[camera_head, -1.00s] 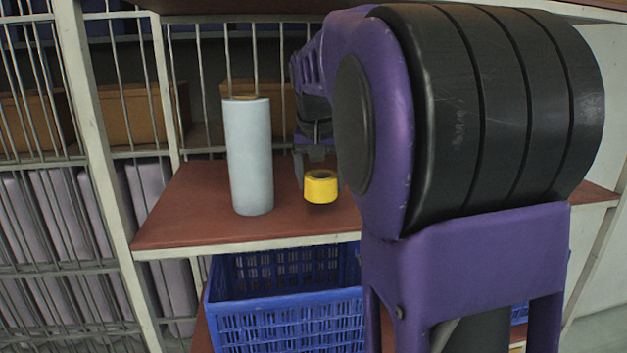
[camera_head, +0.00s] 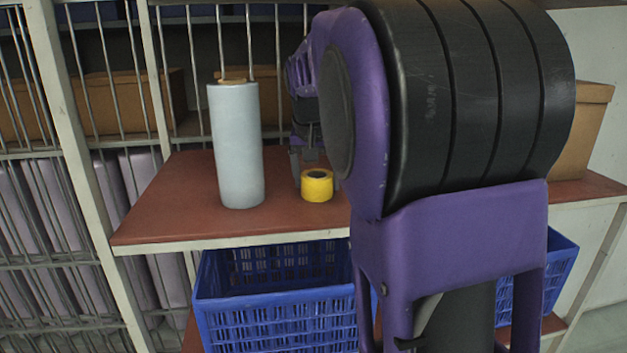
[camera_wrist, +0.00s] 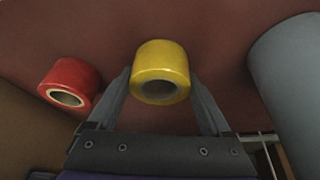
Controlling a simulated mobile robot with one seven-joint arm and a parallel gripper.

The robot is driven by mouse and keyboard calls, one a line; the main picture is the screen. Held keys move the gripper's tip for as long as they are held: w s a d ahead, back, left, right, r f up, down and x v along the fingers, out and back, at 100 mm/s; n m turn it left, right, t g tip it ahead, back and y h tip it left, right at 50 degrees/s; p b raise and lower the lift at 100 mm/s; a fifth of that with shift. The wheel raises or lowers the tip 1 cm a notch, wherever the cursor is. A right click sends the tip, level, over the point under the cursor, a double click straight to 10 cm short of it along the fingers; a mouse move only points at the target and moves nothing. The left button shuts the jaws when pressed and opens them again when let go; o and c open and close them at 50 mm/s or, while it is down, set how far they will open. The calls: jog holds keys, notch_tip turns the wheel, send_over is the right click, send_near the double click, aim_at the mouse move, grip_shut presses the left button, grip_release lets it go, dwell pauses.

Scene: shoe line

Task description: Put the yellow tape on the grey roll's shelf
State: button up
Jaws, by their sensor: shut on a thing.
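The yellow tape (camera_head: 317,186) is a short roll on the red-brown shelf board (camera_head: 180,200), right of the tall grey roll (camera_head: 236,145), with a gap between them. It looks to be at the board's surface. The tape (camera_wrist: 160,62) also shows in the wrist view, between the two fingers of my gripper (camera_wrist: 160,78), which is shut on it. The grey roll (camera_wrist: 292,85) stands upright, to the right in the wrist view. In the head view my arm hides much of the shelf's right part.
A red tape roll (camera_wrist: 70,83) lies near my left finger in the wrist view. Blue crates (camera_head: 275,300) stand below the shelf. A cardboard box (camera_head: 583,125) is at the right end. Metal bars (camera_head: 190,60) rise behind the shelf. The board's front left is clear.

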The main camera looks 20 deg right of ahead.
jog(key=o, duration=1.2)
jog(key=shift+r, duration=0.3)
jog(key=p+v, duration=0.1)
jog(key=v, duration=1)
jog(key=shift+s+r, duration=0.25)
jog(key=shift+r, duration=0.05)
jog(key=shift+a, duration=0.1)
